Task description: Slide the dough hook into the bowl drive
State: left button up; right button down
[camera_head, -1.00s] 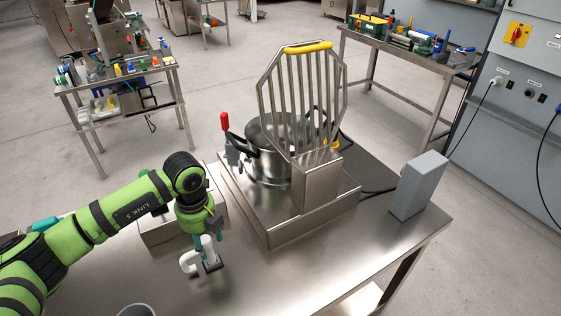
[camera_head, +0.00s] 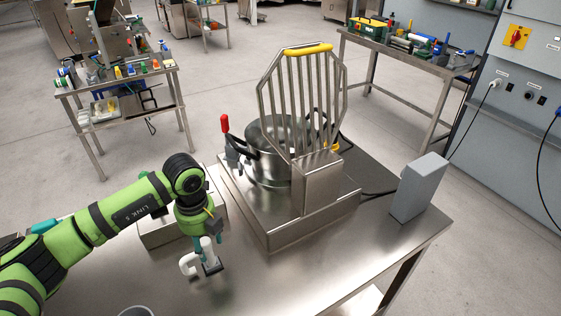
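A white hook-shaped piece, which I take to be the dough hook (camera_head: 187,263), is low over the steel table at the front, beside a small dark square piece (camera_head: 212,266). My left gripper (camera_head: 207,246) points down with its teal fingers on either side of the hook's white upright part and appears shut on it. I cannot tell whether the hook touches the table. The mixer's steel bowl (camera_head: 268,168) stands behind the raised wire guard (camera_head: 301,100) with its yellow top edge. The guard partly hides the bowl, and the drive does not show clearly. My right gripper is not in view.
The machine's steel base (camera_head: 285,232) stands right of my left gripper. A low steel block (camera_head: 160,232) is behind my forearm. A grey box (camera_head: 419,187) stands at the table's right. A round container (camera_head: 136,312) is at the bottom edge. The front right tabletop is clear.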

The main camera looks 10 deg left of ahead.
pick_arm(q)
grip_shut()
jog(key=c, duration=0.8)
grip_release()
grip_shut()
jog(key=shift+r, duration=0.4)
jog(key=shift+r+p, duration=0.85)
jog(key=shift+r, duration=0.1)
jog(key=shift+r, duration=0.15)
jog(key=shift+r+p, duration=2)
jog(key=shift+r, duration=1)
